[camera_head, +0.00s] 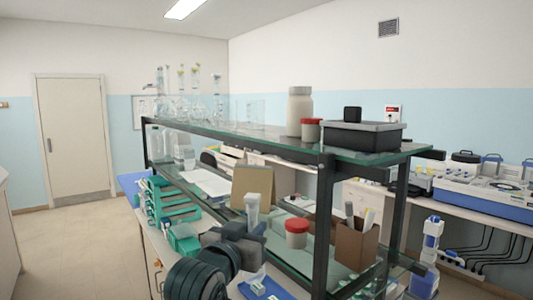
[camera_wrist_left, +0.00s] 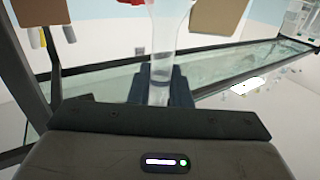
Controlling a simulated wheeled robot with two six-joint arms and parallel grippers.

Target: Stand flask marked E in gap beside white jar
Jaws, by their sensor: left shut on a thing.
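My left gripper (camera_head: 250,232) is shut on a clear flask (camera_head: 252,208), at the front edge of the lower shelf. In the left wrist view the flask (camera_wrist_left: 165,40) stands between the fingers of the gripper (camera_wrist_left: 162,88); no letter E is readable on it. A white jar with a red lid (camera_head: 297,234) is on the lower shelf just right of the flask. A taller white jar (camera_head: 300,108) stands on the upper shelf. My right gripper is not in view.
A brown box with upright items (camera_head: 356,243) stands right of the red-lidded jar. A tan board (camera_head: 252,187) is behind the flask. The glass upper shelf (camera_head: 275,138) is overhead, and a dark post (camera_head: 322,225) rises at the right front. White sheets (camera_head: 205,182) lie farther left.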

